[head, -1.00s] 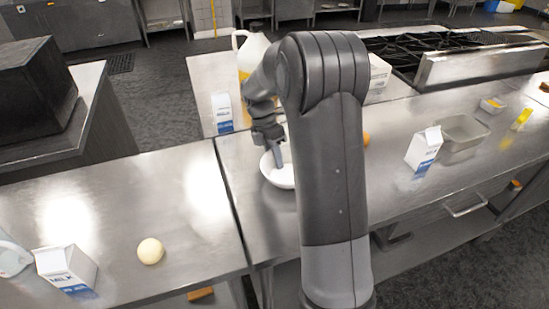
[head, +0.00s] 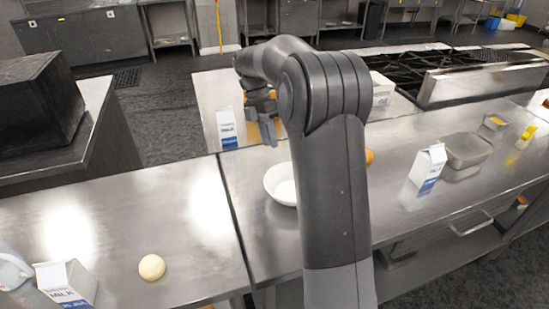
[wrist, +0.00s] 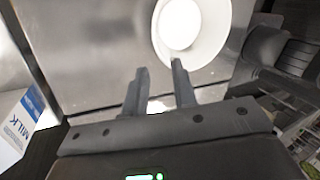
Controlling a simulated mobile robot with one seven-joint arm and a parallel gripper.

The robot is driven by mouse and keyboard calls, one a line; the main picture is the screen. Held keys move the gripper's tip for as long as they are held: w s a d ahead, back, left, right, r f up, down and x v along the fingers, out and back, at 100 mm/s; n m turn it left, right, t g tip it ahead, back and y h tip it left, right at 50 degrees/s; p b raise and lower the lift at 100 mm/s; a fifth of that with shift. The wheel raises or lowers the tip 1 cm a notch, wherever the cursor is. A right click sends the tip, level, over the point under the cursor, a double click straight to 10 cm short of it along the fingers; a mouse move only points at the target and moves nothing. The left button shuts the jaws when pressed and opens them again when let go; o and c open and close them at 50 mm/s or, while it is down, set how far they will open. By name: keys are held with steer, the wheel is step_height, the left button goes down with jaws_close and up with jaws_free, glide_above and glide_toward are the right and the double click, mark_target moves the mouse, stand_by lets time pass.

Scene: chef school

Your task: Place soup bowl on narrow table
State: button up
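The white soup bowl (head: 279,188) stands upright on a steel table (head: 245,215), near its left end, partly hidden by my arm. It also shows at the top of the wrist view (wrist: 188,28), empty and beyond my fingertips. My gripper (head: 263,138) is raised behind the bowl, apart from it. In the wrist view my two fingers (wrist: 160,66) are spread with nothing between them. I cannot tell which surface is the narrow table.
A milk carton (head: 227,128) stands on the table behind. Another carton (head: 428,168) and a metal pan (head: 466,150) stand to the right. A round pale item (head: 152,267) and a milk carton (head: 66,284) are on the left table. An orange item (head: 369,157) is partly behind my arm.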

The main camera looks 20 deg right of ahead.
steer(key=s+a+r+m+t, duration=0.2)
steer(key=s+r+m, duration=0.25)
steer(key=s, duration=0.25)
steer(key=s+a+r+m+t, duration=0.2)
steer(key=s+r+m+t, duration=0.15)
steer(key=s+m, duration=0.35)
steer(key=s+f+m+t, duration=0.1)
steer(key=s+m+t, duration=0.1)
steer(key=s+m, duration=0.3)
steer(key=s+a+f+m+t+y, duration=0.1)
steer(key=s+m, duration=0.4)
steer(key=s, duration=0.6)
steer(key=shift+a+f+t, duration=0.25)
steer(key=shift+f+t, duration=0.15)
steer(key=shift+t, duration=0.35)
